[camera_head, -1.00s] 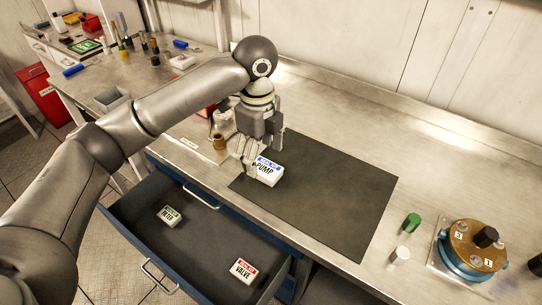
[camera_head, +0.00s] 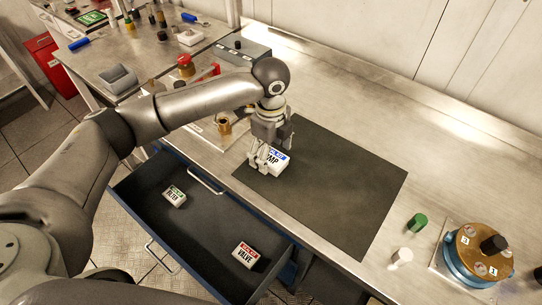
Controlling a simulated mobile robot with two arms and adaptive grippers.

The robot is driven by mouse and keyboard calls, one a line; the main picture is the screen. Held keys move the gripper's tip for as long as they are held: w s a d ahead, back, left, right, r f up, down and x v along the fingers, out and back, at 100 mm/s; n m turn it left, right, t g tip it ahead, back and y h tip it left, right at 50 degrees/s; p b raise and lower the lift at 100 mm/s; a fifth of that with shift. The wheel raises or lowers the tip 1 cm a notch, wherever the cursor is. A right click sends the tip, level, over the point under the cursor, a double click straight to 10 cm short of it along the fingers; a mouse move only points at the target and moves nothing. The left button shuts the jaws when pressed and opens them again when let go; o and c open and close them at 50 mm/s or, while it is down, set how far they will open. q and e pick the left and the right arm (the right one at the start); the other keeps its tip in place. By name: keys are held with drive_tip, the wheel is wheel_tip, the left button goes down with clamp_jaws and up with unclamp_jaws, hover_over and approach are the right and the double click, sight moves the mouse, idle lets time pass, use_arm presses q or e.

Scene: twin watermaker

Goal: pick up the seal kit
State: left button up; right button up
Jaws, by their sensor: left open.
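A small white box with a blue band and the letters "MP" showing (camera_head: 279,161) lies on the dark mat (camera_head: 340,190) on the bench. My left gripper (camera_head: 262,160) points down at its left end. The fingers are open and cover part of the box; I cannot tell whether they touch it. Two similar boxes lie in the open drawer: one with a red band reading "VALVE" (camera_head: 245,255), and one with a green band (camera_head: 174,196), its lettering too small to read surely. My right gripper is not in view.
The open blue drawer (camera_head: 205,225) juts out below the bench edge. A blue and brass pump-like unit (camera_head: 476,255), a green cap (camera_head: 417,223) and a white piece (camera_head: 401,257) stand right of the mat. A brass fitting (camera_head: 223,124) stands left of the gripper. Most of the mat is clear.

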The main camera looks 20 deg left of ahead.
use_arm(q)
drive_tip(key=shift+f, duration=0.9)
drive_tip(key=shift+c, duration=0.3)
drive_tip(key=c, duration=1.1)
drive_tip(key=shift+r, duration=0.1)
